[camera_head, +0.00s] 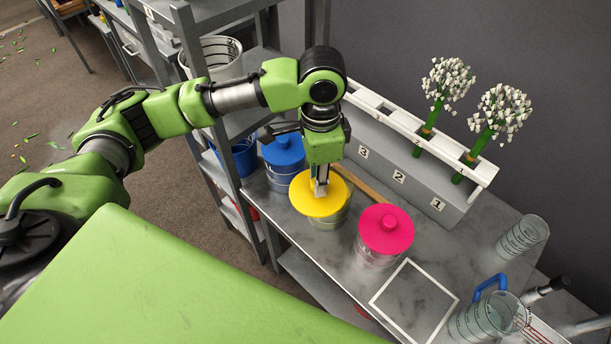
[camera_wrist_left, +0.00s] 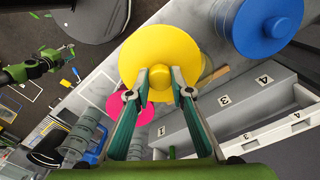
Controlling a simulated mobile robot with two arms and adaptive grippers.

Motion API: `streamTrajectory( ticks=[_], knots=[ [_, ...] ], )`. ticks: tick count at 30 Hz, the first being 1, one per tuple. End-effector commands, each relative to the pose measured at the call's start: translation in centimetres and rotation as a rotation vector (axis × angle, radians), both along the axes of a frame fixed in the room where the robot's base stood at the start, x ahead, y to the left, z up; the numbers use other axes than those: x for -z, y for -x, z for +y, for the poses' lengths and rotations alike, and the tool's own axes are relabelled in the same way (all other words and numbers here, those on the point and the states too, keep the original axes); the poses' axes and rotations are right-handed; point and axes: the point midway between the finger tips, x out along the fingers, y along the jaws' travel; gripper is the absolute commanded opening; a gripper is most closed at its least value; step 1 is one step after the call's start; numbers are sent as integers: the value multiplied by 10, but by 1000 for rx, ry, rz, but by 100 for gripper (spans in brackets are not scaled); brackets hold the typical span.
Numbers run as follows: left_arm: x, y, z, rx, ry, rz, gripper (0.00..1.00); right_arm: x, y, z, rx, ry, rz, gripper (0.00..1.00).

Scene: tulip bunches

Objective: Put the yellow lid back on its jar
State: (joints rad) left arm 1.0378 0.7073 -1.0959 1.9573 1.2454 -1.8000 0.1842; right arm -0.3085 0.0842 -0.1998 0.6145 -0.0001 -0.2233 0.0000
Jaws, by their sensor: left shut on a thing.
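The yellow lid (camera_head: 308,203) is a flat disc with a central knob. My left gripper (camera_head: 320,188) points down and is shut on this knob; the wrist view shows both fingers (camera_wrist_left: 160,88) at the knob (camera_wrist_left: 159,76). A clear jar (camera_head: 338,222) stands directly below the lid, mostly hidden by it. In the left wrist view its side (camera_wrist_left: 207,66) shows past the lid's right edge. I cannot tell whether the lid touches the rim. A small green arm with a dark gripper (camera_wrist_left: 66,52), probably my right one, shows at the left of the wrist view.
A blue-lidded jar (camera_head: 284,152) and a pink-lidded jar (camera_head: 386,232) stand close on either side. Behind is a numbered rack (camera_head: 410,185) with white flowers. A white-framed square (camera_head: 414,300) is bare; a blue-handled jug (camera_head: 487,318) and a glass (camera_head: 522,236) stand at right.

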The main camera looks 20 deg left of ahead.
Motion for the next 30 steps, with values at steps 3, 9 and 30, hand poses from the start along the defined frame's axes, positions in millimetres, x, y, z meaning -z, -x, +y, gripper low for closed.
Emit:
streamTrajectory(
  ticks=[3, 9, 30],
  knots=[
    [-6, -13, -5, 195, 0, 0, 0, -22, 1, -2, 0, 2, 1, 40],
    [-4, -35, -9, 536, -2, -7, 0, -47, -9, -1, 1, 0, -13, 40],
    [13, -69, -10, 1200, -14, -16, 0, -82, -13, 9, 3, -12, -20, 40]
  ],
)
